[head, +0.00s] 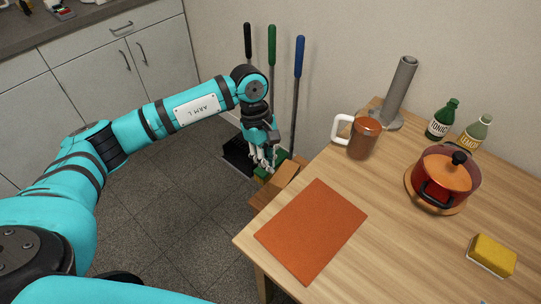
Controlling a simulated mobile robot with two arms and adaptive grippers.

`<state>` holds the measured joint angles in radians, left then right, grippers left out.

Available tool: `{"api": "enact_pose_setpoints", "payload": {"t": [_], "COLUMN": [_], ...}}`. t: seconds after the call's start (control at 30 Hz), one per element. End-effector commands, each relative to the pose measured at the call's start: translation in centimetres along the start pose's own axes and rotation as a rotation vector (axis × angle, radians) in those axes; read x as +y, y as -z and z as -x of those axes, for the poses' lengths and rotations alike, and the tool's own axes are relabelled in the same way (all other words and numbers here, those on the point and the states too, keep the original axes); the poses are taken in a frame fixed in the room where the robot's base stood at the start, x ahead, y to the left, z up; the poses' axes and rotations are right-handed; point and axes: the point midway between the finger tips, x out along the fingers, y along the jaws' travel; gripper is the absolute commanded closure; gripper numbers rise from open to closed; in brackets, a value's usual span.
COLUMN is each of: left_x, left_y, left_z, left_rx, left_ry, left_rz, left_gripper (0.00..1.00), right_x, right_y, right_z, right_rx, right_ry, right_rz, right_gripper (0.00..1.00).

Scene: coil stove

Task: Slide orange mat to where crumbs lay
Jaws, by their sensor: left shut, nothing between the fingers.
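The orange mat (312,230) lies flat on the wooden table (385,255) near its left corner. I see no crumbs on the visible part of the table. My left gripper (264,166) is shut and empty. It points down beyond the table's left edge, above and left of the mat and apart from it, in front of the upright handles by the wall. My right gripper does not show.
On the table are a brown mug (363,139), a grey upright holder (399,90), a green bottle (442,119), a lemon bottle (475,132), a red pot (446,178) on a round board and a yellow sponge (491,255). Bare wood lies right of the mat.

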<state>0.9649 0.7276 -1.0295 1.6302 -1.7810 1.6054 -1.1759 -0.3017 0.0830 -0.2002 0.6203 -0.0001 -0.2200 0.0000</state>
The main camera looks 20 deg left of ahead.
Motion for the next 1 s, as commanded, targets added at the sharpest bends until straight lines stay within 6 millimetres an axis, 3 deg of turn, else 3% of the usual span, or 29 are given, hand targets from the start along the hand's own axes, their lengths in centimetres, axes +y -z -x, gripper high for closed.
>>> {"api": "enact_pose_setpoints", "payload": {"t": [0.27, 0.53, 1.0], "left_x": [-0.1, 0.0, 0.0], "left_y": [-0.2, -3.5, -4.1], "left_z": [-6.1, -6.8, -7.1], "left_rx": [-0.005, -0.004, -0.003], "left_ry": [0.003, -0.001, -0.002], "left_rz": [0.000, -0.002, 0.000], "left_gripper": [1.00, 1.00, 1.00], "right_x": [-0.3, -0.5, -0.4], "right_y": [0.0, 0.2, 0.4], "right_z": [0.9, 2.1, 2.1], "right_rx": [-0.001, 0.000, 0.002], "right_ry": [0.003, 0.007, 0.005], "right_rz": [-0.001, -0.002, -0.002], "right_gripper": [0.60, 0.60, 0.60]}}
